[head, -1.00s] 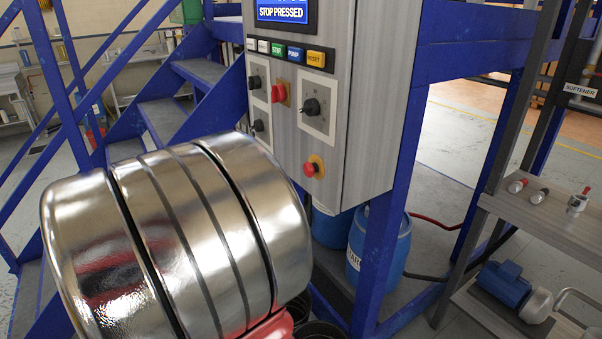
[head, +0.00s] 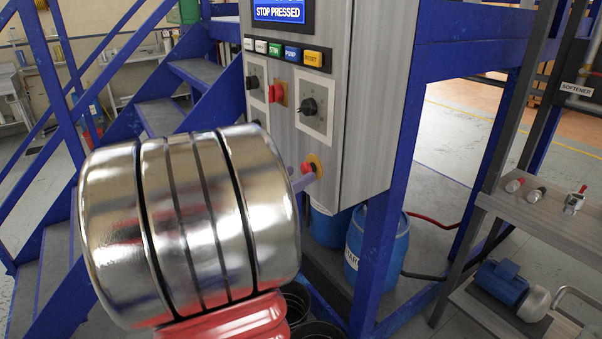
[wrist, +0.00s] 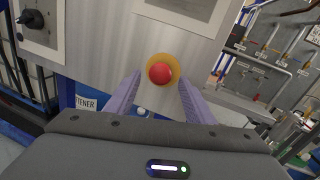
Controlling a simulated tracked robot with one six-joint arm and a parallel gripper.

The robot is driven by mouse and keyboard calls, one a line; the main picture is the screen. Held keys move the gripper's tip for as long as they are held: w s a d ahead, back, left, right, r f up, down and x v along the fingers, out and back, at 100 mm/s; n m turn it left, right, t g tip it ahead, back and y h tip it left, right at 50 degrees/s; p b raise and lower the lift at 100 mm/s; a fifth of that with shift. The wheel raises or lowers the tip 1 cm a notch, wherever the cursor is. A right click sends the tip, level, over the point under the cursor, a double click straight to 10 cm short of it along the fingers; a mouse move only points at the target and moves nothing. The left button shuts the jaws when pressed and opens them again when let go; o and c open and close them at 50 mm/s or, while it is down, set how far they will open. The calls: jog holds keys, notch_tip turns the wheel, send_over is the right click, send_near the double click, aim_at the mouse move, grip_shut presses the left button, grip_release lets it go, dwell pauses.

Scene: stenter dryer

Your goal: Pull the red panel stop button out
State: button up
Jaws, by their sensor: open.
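The red panel stop button (head: 307,168) sits on a round yellow base low on the grey control panel (head: 365,100). In the wrist view the button (wrist: 160,71) faces me between the fingertips of my gripper (wrist: 159,77). The two purple fingers are open, one on each side of the button, and I see a gap on both sides. In the head view my shiny arm hides most of the gripper; a purple finger shows just beside the button. The panel display (head: 281,10) reads "STOP PRESSED".
Above the button are a red switch (head: 276,93) on a yellow plate, a black dial (head: 309,107) and a row of coloured buttons (head: 288,53). Blue frame posts stand right of the panel. Blue drums (head: 373,240) stand below. A shelf (head: 535,212) with fittings is at right.

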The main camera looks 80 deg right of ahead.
aim_at(308, 169)
jog(key=shift+x, duration=1.35)
jog(key=shift+c, duration=0.5)
grip_shut()
